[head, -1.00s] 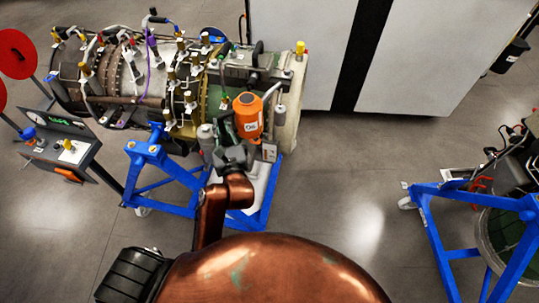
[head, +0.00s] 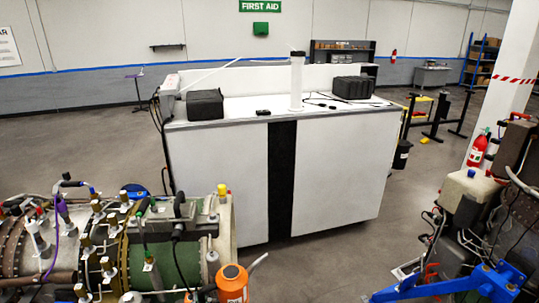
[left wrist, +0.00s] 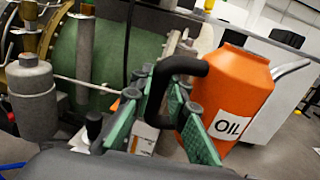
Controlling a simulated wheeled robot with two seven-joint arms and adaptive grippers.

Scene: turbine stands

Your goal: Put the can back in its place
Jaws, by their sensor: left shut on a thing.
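The orange oil can (head: 232,283) shows at the bottom edge of the head view, in front of the turbine's right end. In the left wrist view the can (left wrist: 232,95) fills the right side, with its white OIL label, black handle (left wrist: 178,72) and grey spout. My left gripper (left wrist: 172,100) has its green-padded fingers shut on the handle, with the can body beside them. The can looks slightly tilted in that view. What is under the can is hidden. My right gripper is in neither view.
The turbine (head: 150,250) with many pipes and fittings lies close behind the can. A white workbench (head: 215,175) with black cases stands beyond it. Another engine on a blue stand (head: 480,285) is at the right. Open floor (head: 320,260) lies between.

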